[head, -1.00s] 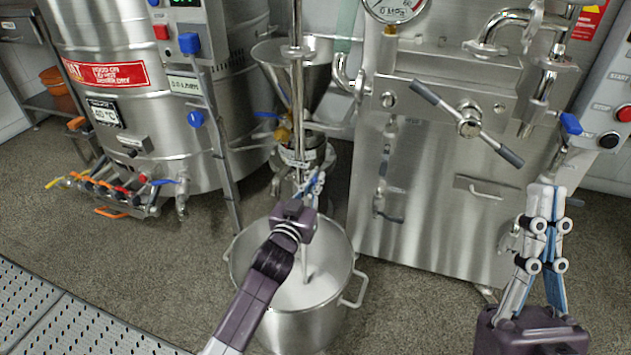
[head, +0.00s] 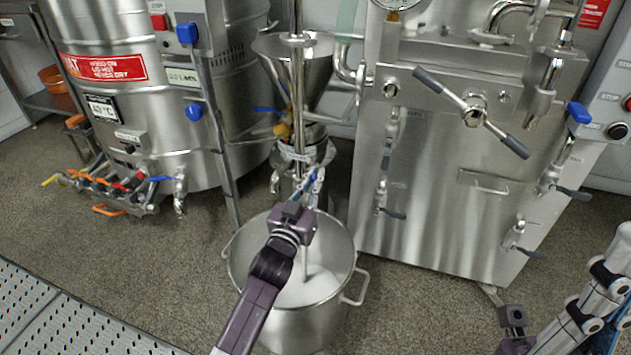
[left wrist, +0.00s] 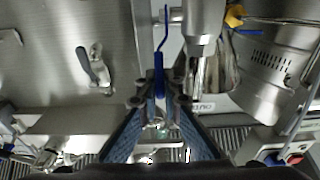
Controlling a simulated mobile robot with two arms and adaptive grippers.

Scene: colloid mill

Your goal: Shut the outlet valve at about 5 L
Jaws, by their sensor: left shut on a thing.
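The outlet valve's blue lever (left wrist: 158,68) stands upright between my left gripper's fingertips in the left wrist view. My left gripper (head: 313,183) is shut on it, just below the mill body (head: 301,152) in the head view, where arm and fingers hide most of the valve. A steel pot (head: 345,235) stands on the floor underneath with white liquid (head: 308,289) in it. A thin pale vertical streak, seemingly a stream, reaches the liquid. No volume marks are readable.
The mill's steel hopper (head: 300,65) is above my left gripper. A steel cabinet (head: 455,215) with handles and small valves stands to the right. A large tank (head: 130,100) with several coloured valves is at left. Perforated grating (head: 60,320) covers the lower left.

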